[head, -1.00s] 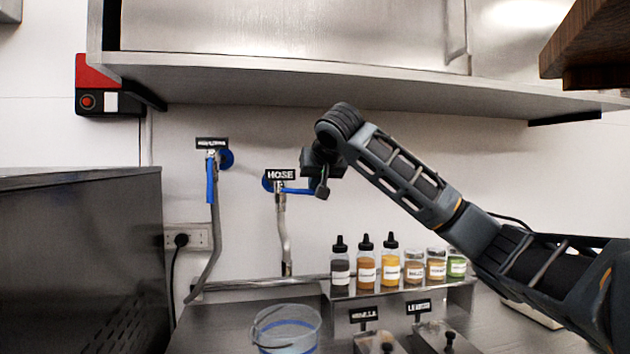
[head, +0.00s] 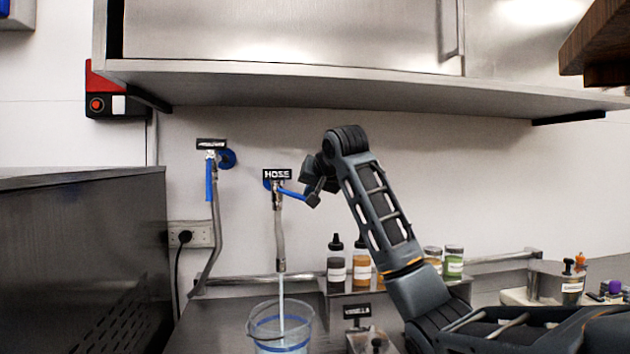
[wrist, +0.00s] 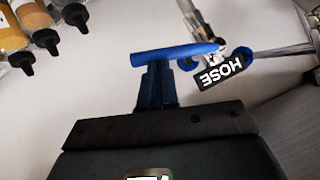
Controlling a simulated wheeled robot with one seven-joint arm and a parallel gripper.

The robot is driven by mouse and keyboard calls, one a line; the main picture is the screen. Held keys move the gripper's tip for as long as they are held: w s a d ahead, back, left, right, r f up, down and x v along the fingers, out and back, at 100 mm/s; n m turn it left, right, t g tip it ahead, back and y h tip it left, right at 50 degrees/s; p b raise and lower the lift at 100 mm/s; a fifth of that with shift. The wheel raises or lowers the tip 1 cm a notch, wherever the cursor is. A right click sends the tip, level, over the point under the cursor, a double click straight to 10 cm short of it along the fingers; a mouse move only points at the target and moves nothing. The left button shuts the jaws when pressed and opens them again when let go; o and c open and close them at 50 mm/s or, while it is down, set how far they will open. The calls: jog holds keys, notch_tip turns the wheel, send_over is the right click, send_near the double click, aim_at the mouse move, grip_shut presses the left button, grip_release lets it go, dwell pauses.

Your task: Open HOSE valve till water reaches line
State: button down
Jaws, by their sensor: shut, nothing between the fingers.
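The HOSE valve's blue lever (head: 290,193) sticks out to the right below the black HOSE sign (head: 277,174). My gripper (head: 314,197) is shut with nothing between its fingers, at the lever's outer end. In the wrist view the fingertips (wrist: 158,72) are right by the lever (wrist: 175,54); touching cannot be told for sure. Water (head: 281,298) runs from the hose (head: 279,240) into the clear bucket (head: 260,333). A blue band shows around the bucket's side. The water level inside is hard to tell.
A second tap with a blue lever (head: 209,180) hangs at the left. Sauce bottles (head: 336,266) and jars stand on a shelf behind my arm. A steel cabinet (head: 300,75) hangs above. A dark steel machine (head: 80,265) fills the left.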

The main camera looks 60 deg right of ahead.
jog(key=shift+w+a+f+m+t+y, duration=0.15)
jog(key=shift+f+m+t+y, duration=0.25)
jog(key=shift+f+m+t, duration=0.45)
jog(key=shift+w+a+f+m+t+y, duration=0.15)
jog(key=shift+f+m+t+y, duration=0.25)
jog(key=shift+f+m+t, duration=0.45)
jog(key=shift+f, duration=0.25)
jog(key=shift+d+r, duration=0.1)
